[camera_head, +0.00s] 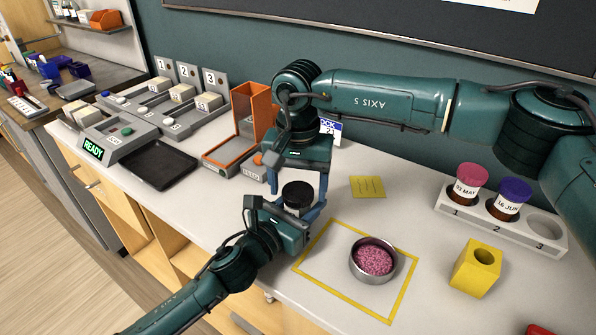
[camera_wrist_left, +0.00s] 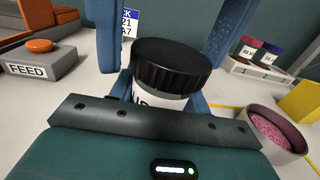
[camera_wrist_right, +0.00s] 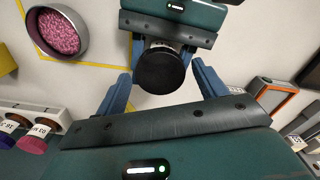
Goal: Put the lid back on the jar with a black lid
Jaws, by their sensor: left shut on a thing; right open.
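The jar (camera_wrist_left: 145,98) has a white label and stands upright, shut between the jaws of my left gripper (camera_head: 290,209). Its black lid (camera_head: 297,192) sits on top of the jar. The lid also shows in the left wrist view (camera_wrist_left: 172,65) and from above in the right wrist view (camera_wrist_right: 159,70). I cannot tell whether it is tight. My right gripper (camera_wrist_right: 160,88) is above the jar, open, with one blue finger on each side of the lid. Gaps show between those fingers and the lid. The jar's lower part is hidden by my left gripper.
A metal bowl of pink granules (camera_head: 356,270) stands in a yellow taped square, right of the jar. A yellow block (camera_head: 476,268) and a rack (camera_head: 550,228) with two capped jars are farther right. An orange-framed feeder (camera_head: 232,150) and black tray (camera_head: 160,166) stand left.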

